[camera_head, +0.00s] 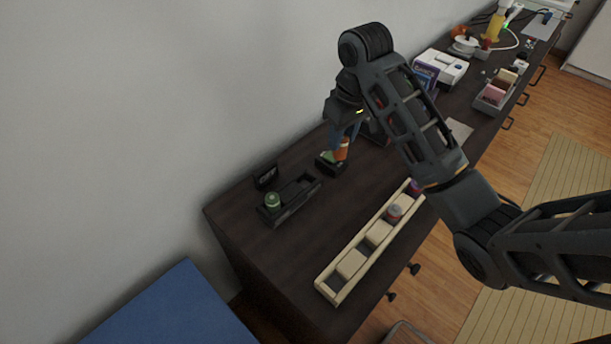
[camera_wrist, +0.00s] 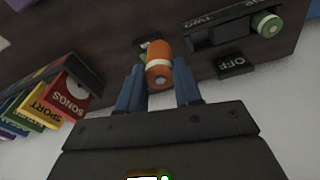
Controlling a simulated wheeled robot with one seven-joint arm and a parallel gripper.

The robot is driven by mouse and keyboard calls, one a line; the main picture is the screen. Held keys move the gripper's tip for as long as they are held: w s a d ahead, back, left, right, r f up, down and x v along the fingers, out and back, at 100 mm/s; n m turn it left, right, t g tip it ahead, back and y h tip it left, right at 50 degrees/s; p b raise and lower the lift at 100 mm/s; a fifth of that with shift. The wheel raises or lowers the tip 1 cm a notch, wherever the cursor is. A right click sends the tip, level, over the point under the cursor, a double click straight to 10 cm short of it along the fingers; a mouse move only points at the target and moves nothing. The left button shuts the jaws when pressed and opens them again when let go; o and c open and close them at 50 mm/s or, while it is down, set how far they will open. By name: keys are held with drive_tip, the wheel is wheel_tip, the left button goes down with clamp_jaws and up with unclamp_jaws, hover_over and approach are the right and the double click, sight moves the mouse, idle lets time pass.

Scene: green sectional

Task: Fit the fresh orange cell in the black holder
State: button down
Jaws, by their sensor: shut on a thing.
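The orange cell (camera_wrist: 158,62), with a pale band and a pale end, is between the blue fingers of my gripper (camera_wrist: 160,88) in the wrist view. In the head view, my gripper (camera_head: 343,138) is shut on the orange cell (camera_head: 342,151), just above a small black block (camera_head: 329,168) with a green patch; I cannot tell whether they touch. The black holder (camera_head: 298,197) lies nearer, left of my gripper. A green cell (camera_head: 272,200) stands at its near end, and the rest looks empty. The holder (camera_wrist: 203,38) also shows at upper right in the wrist view.
An OFF plate (camera_head: 266,177) stands behind the holder. A long cream rack (camera_head: 334,297) with several compartments lies along the front edge. Books (camera_wrist: 68,88) stand left in the wrist view. The wall is close behind; bare dark top (camera_head: 262,245) lies before the holder.

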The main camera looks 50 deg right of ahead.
drive_tip(key=shift+w+a+f+p, duration=0.15)
drive_tip(key=shift+w+a+f, duration=0.65)
drive_tip(key=shift+a+f, duration=0.55)
drive_tip(key=shift+w+a+f+p, duration=0.2)
drive_tip(key=shift+w+a+f, duration=0.65)
drive_tip(key=shift+f, duration=0.85)
drive_tip(key=shift+w+a+f+p, duration=0.15)
drive_tip(key=shift+w+a+f, duration=0.55)
drive_tip(key=shift+a+f, duration=0.7)
drive_tip(key=shift+d+f, duration=0.15)
drive_tip(key=shift+f, duration=0.05)
drive_tip(key=c, duration=0.8)
unclamp_jaws()
drive_tip(key=r, duration=0.4)
drive_tip(key=s+r+p, duration=0.1)
drive_tip(key=r, duration=0.3)
drive_tip(key=r+p, duration=0.1)
drive_tip(key=r, duration=0.3)
drive_tip(key=shift+s+r, duration=0.15)
drive_tip(key=shift+s, duration=0.1)
